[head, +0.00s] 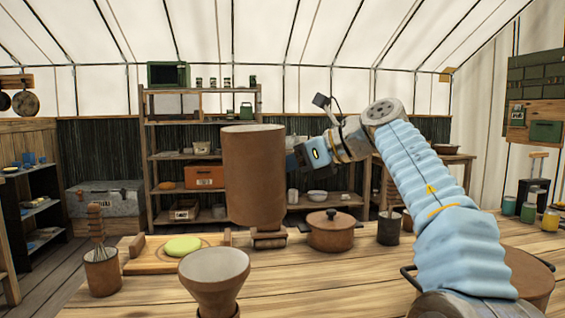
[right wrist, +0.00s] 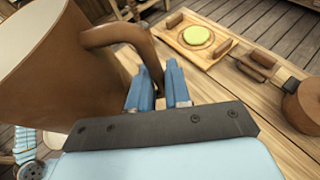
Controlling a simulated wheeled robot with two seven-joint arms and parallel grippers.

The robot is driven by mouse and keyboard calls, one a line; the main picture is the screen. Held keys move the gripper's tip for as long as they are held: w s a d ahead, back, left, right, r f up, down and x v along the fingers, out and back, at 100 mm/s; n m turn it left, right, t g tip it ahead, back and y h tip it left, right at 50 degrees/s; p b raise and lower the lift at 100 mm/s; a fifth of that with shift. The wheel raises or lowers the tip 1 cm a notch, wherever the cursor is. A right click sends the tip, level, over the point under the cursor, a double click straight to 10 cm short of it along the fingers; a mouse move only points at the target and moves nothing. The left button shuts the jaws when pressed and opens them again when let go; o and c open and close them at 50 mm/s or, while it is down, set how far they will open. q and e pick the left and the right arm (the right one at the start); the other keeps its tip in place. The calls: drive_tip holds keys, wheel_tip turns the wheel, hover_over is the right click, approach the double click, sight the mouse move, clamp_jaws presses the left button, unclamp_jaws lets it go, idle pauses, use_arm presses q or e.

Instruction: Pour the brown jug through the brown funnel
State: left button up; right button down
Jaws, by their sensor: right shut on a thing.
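The brown jug (head: 253,178) is held upright in the air above the table in the head view. It also fills the left of the right wrist view (right wrist: 60,70), where its handle (right wrist: 125,35) runs between the fingers. My right gripper (right wrist: 160,90) is shut on that handle; in the head view the gripper (head: 298,160) is at the jug's right side. The brown funnel (head: 214,272) is at the front of the table, wide mouth up, below and slightly left of the jug. Its lower end is cut off by the frame edge. My left gripper is not in view.
A wooden board (head: 150,264) with a green round piece (head: 183,246) lies left of the jug. A whisk pot (head: 102,272), a lidded brown pot (head: 332,232), a dark cup (head: 389,228) and a large pan (head: 528,275) stand around.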

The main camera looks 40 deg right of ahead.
drive_tip(key=shift+s+a+f, duration=0.1)
drive_tip(key=shift+f, duration=0.4)
drive_tip(key=r+n, duration=0.1)
drive_tip(key=a+r+n+h, duration=0.1)
drive_tip(key=r, duration=0.1)
drive_tip(key=shift+s+r+t, duration=0.2)
drive_tip(key=shift+r+t, duration=0.05)
drive_tip(key=shift+t, duration=0.15)
drive_tip(key=shift+s+a+r+n, duration=0.3)
drive_tip(key=shift+r+n, duration=0.1)
drive_tip(key=shift+r, duration=0.1)
drive_tip(key=shift+s+a+r+n, duration=0.2)
drive_tip(key=shift+a+r+n, duration=0.1)
drive_tip(key=shift+r+n, duration=0.15)
drive_tip(key=shift+r+h, duration=0.1)
drive_tip(key=shift+h, duration=0.2)
drive_tip(key=shift+a+r+n, duration=0.15)
drive_tip(key=shift+r+n, duration=0.25)
drive_tip(key=shift+n, duration=0.05)
drive_tip(key=shift+h, duration=0.3)
